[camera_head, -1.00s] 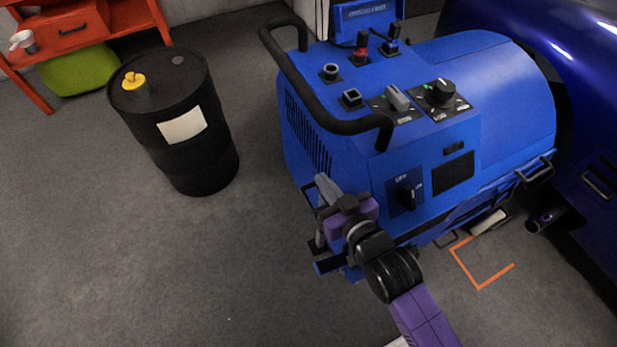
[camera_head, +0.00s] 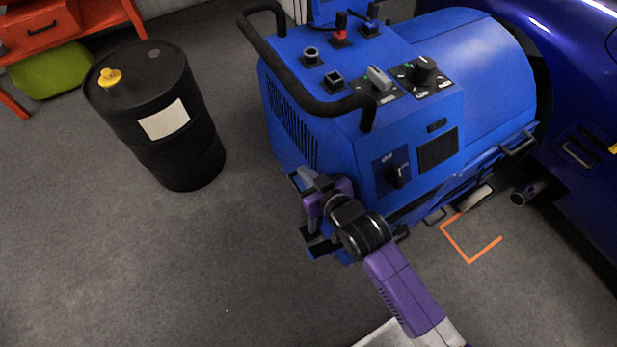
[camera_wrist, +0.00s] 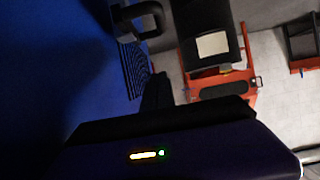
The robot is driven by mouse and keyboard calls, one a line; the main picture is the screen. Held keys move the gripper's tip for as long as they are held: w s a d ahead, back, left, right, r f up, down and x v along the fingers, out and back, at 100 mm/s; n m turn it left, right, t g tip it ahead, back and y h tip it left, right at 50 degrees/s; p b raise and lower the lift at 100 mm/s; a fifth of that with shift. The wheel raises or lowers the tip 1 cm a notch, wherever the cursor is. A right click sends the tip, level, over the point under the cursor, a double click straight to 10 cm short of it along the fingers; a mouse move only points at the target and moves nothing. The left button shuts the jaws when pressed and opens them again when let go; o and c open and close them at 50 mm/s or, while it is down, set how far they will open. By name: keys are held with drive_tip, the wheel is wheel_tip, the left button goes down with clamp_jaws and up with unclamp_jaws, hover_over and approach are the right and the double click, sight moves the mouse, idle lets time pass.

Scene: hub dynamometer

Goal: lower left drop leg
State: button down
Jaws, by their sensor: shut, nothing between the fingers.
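The blue dynamometer (camera_head: 345,140) stands in the middle of the head view, with a black bar handle on top. Low on its near left corner, a dark and blue foot-like part (camera_head: 320,245) shows just below my wrist; I cannot tell for sure that it is the left drop leg. My gripper (camera_head: 298,179) is shut and empty, close beside the machine's left side below the vent slots. Whether it touches anything is unclear. In the wrist view the blue side panel (camera_wrist: 75,70) fills the left, and dark fingers (camera_wrist: 157,92) point along it.
A black drum (camera_head: 165,120) with a yellow cap stands at left. An orange shelf (camera_head: 60,30) is behind it. A dark blue car (camera_head: 575,100) is close on the right. An orange floor mark (camera_head: 470,261) lies below the machine's right part. The grey floor at lower left is clear.

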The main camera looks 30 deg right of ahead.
drive_tip(key=w+f+b, duration=0.2)
drive_tip(key=w+f, duration=0.3)
drive_tip(key=f, duration=0.1)
drive_tip(key=shift+f, duration=0.3)
wheel_tip(320, 180, down, 9)
drive_tip(key=b, duration=0.5)
drive_tip(key=shift+s+f+b, duration=0.15)
drive_tip(key=shift+b, duration=0.2)
